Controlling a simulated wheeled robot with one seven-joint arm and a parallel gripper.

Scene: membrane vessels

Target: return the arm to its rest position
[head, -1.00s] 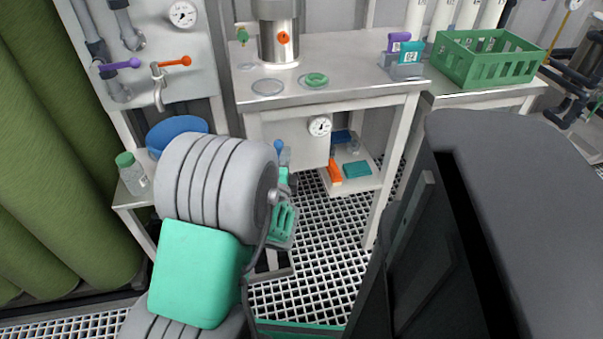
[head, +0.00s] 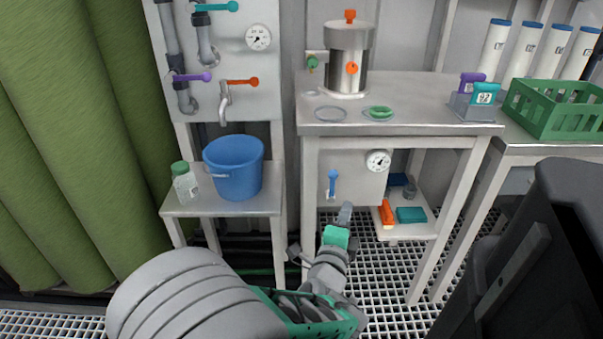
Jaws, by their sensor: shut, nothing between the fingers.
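My arm reaches up from the bottom of the head view, with large grey ribbed links in front and green and grey links beyond. My gripper (head: 345,214) is at the far, small end of the arm, low in front of the bench's gauge panel. It looks shut and empty, though its fingers are small and hard to make out. It is apart from the blue bucket and the bottle.
A blue bucket (head: 233,170) and a green-capped bottle (head: 184,184) stand on a small side table (head: 225,207). The bench (head: 410,114) holds a steel vessel (head: 348,60). A low shelf (head: 410,231) carries an orange item. A green crate (head: 555,108) is at right.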

